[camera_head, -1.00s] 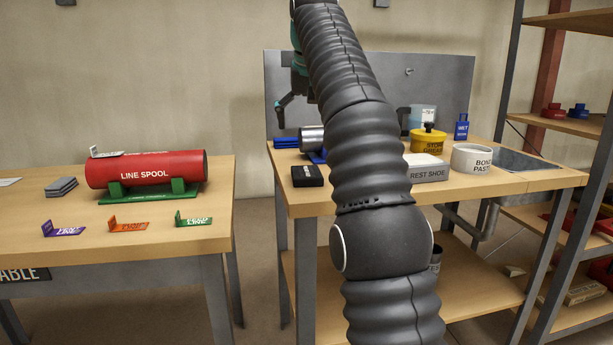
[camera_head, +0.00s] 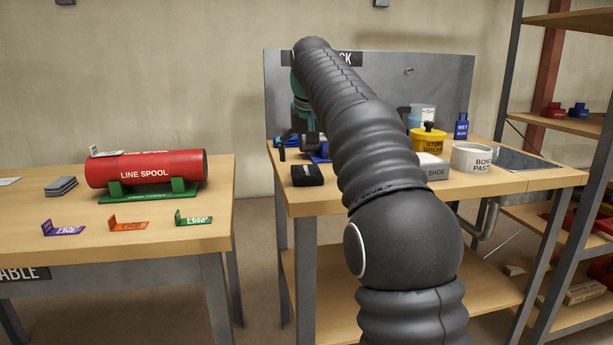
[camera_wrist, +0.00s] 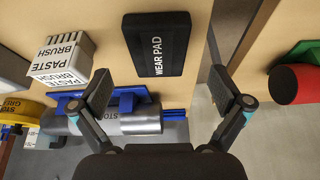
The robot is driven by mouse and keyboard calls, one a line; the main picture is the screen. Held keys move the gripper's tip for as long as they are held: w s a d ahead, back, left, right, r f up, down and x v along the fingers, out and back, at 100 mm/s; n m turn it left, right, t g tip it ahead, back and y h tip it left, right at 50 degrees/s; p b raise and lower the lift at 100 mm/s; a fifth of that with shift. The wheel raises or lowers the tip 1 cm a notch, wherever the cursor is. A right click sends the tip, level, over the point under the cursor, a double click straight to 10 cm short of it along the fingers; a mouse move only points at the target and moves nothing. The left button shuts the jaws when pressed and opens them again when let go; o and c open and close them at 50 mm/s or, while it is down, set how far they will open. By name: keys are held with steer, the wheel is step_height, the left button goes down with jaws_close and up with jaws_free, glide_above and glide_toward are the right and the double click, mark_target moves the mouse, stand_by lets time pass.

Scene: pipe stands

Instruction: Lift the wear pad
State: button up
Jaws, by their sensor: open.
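The wear pad (camera_head: 307,175) is a flat black block lying on the right-hand bench near its left front corner. In the wrist view the wear pad (camera_wrist: 157,43) shows its white lettering and lies beyond my fingertips, in line with the space between them. My gripper (camera_wrist: 160,88) is open and empty, with its two fingers spread wide apart. In the head view my gripper (camera_head: 291,147) hangs over the bench behind the pad, partly hidden by my arm. No contact with the pad shows.
A steel cylinder on a blue stand (camera_wrist: 140,119) sits close to my left finger. A paste brush box (camera_wrist: 62,58) is at left. The bench edge runs just right of the pad. The red line spool (camera_head: 147,169) lies on the other table (camera_head: 200,235).

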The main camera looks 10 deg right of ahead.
mark_target(306, 171)
steer(key=b+x, duration=0.1)
steer(key=x, duration=0.3)
steer(key=shift+w+d+f, duration=0.1)
steer(key=shift+d+f, duration=0.05)
steer(key=c, duration=1.3)
steer(key=shift+o, duration=0.2)
